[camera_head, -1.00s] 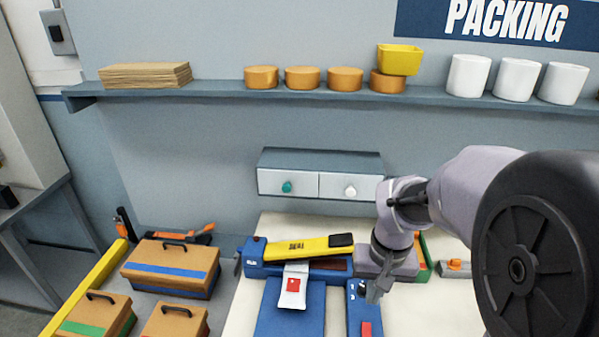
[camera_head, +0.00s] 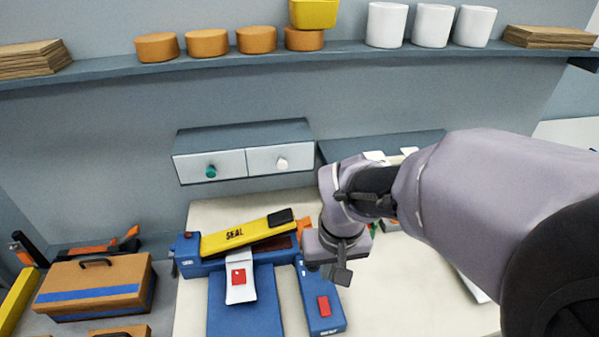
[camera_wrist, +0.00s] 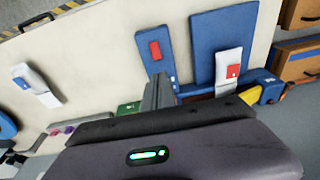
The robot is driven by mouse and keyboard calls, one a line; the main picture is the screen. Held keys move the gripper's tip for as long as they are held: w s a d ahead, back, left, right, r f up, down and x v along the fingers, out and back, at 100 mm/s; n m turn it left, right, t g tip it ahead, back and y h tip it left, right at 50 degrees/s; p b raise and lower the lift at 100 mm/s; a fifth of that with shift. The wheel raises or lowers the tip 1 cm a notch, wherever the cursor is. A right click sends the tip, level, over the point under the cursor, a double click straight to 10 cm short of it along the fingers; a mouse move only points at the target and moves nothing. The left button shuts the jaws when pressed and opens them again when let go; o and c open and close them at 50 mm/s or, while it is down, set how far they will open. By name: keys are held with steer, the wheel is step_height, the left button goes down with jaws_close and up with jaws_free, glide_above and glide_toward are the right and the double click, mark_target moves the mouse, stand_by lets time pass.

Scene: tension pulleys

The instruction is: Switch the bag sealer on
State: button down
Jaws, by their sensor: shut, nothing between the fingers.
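The bag sealer has a blue body (camera_head: 187,256) and a yellow top arm (camera_head: 221,240) marked SEAL with a black end. A white pouch with a red square (camera_head: 240,283) hangs from its front over a blue plate (camera_head: 229,316). To the right is a blue box (camera_head: 314,285) with a red switch (camera_head: 323,306); it also shows in the wrist view (camera_wrist: 149,40). The switch position is unclear. My gripper (camera_head: 338,274) is shut and empty, just above and right of the box's far part.
A two-drawer unit (camera_head: 245,160) with green and white knobs hangs behind the sealer. Tan cases (camera_head: 95,285) stand at left. A shelf (camera_head: 100,77) above carries rolls and a yellow bin.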

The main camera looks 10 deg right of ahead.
mark_target(323, 301)
steer(key=f+b, duration=0.2)
steer(key=f, duration=0.3)
steer(key=w+f+b, duration=0.1)
steer(key=f+b, duration=0.1)
steer(key=f, duration=0.2)
steer(key=w+f+b, duration=0.1)
steer(key=f+b, duration=0.2)
steer(key=f, duration=0.2)
steer(key=shift+d+f, duration=0.3)
